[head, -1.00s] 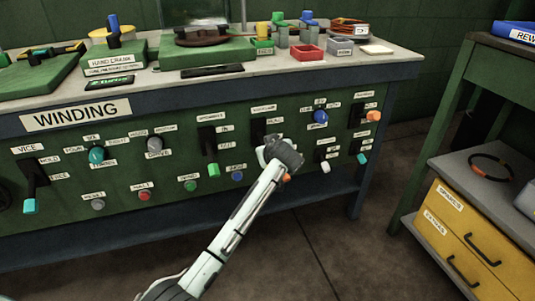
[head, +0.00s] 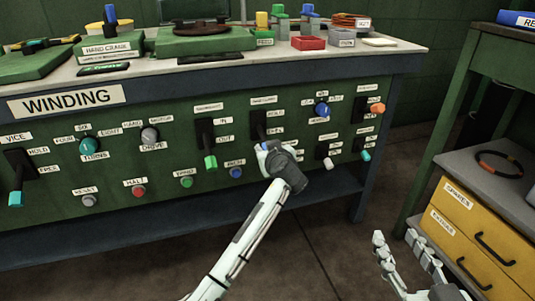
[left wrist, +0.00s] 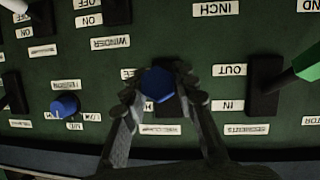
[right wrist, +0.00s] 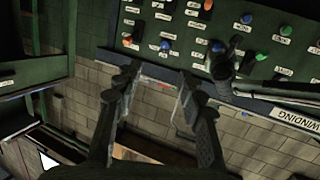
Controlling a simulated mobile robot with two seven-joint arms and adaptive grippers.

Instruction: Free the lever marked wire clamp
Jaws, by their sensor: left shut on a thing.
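The wire clamp lever is on the green panel, on a black slotted plate (head: 259,124). Its blue sleeve (left wrist: 158,84) shows in the left wrist view, and a sliver shows in the head view. The lever hangs toward the lower end of its plate. My left gripper (head: 266,150) is shut on this sleeve, one finger on each side. In the head view the gripper hides most of the handle. The small labels beside the lever are too blurred to read surely. My right gripper (head: 408,248) is open and empty, low at the right, away from the panel.
A lever with a green sleeve (head: 210,162) stands just left of the clamp lever. A blue button (head: 236,173) is below it, and a blue rotary knob (head: 322,110) is to the right. A side table with yellow drawers (head: 455,210) stands at right. The floor between is clear.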

